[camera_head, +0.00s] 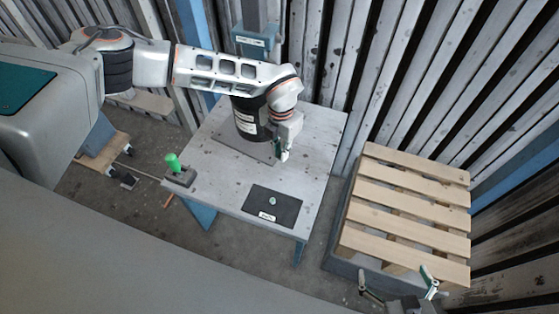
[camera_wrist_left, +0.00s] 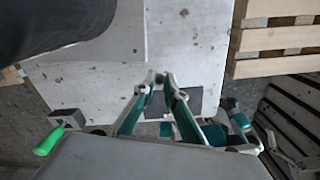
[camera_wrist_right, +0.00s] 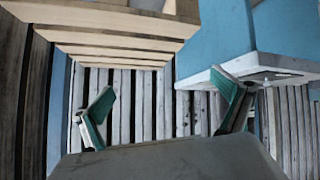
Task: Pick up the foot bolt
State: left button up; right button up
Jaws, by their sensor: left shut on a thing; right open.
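My left gripper (camera_head: 283,155) is above the grey table (camera_head: 318,140), to the right of the black cylinder. In the left wrist view its fingertips (camera_wrist_left: 160,78) are close together on a small grey thing, which I take as the foot bolt; it is mostly hidden. A dark mat (camera_head: 288,207) with a white label lies at the table's front, with a small pale piece (camera_head: 272,201) on it, too small to identify. My right gripper (camera_head: 397,280) is open and empty by the pallet's front; its spread fingers show in the right wrist view (camera_wrist_right: 165,92).
A wooden pallet (camera_head: 405,195) on a grey base stands right of the table. A green-handled tool (camera_head: 172,162) is at the table's left corner. A black cylinder (camera_head: 250,118) stands on a plate at the back. Slatted walls close off the back and right.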

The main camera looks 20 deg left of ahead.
pick_arm(q)
notch_tip(320, 180, up, 14)
jog(key=p, duration=0.2)
jog(key=shift+f, duration=0.25)
